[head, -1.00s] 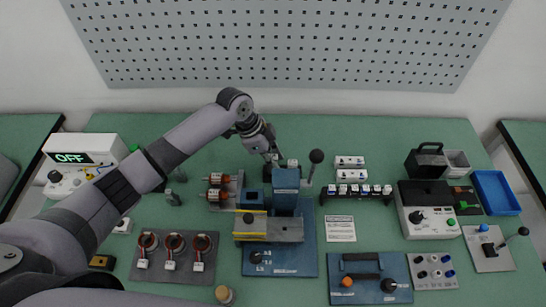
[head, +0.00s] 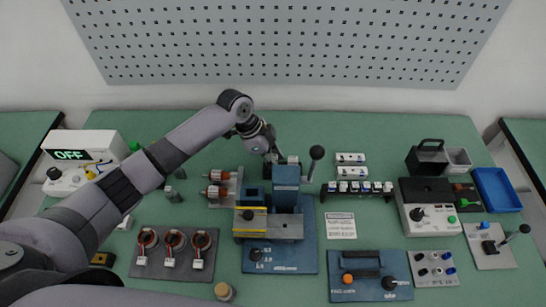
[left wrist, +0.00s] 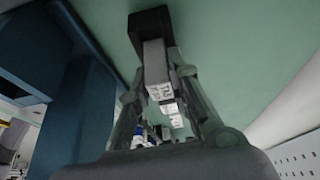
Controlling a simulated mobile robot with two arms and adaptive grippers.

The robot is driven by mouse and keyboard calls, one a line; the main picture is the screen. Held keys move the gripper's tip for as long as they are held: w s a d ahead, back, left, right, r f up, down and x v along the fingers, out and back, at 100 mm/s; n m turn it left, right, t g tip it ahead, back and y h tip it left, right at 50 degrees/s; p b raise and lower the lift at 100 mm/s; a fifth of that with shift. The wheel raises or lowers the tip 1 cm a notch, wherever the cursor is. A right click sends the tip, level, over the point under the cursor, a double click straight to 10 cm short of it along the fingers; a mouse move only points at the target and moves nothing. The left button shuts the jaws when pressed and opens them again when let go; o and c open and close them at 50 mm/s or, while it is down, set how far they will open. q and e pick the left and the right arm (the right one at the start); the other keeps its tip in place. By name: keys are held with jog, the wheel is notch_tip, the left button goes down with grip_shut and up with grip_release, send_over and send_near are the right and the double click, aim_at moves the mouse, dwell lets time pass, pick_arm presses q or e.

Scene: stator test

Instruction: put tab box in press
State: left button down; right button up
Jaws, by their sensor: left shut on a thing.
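My left gripper (head: 274,160) is behind the blue press (head: 286,178), close to its top. In the left wrist view its fingers (left wrist: 160,88) are shut on a small grey box with a white printed end (left wrist: 157,72), which I take to be the tab box. A black block (left wrist: 150,24) is at the far end of this box; I cannot tell if they touch. In the head view the box is mostly hidden by the gripper. The press has a lever with a black knob (head: 316,153) and a yellow-edged plate at its front. My right gripper is not in view.
Red-and-metal rotors (head: 216,175) sit left of the press. A black rack (head: 357,194) with several white-labelled pieces is to the right, with two white pieces behind it. A grey plate with three coils (head: 172,264) lies front left.

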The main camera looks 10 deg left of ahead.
pick_arm(q)
jog(key=shift+f, duration=0.35)
jog(key=c, duration=1.4)
grip_release()
jog(key=shift+r, duration=0.15)
jog(key=v, duration=1.1)
jog(key=shift+a+r, duration=0.25)
jog(key=shift+r, duration=0.05)
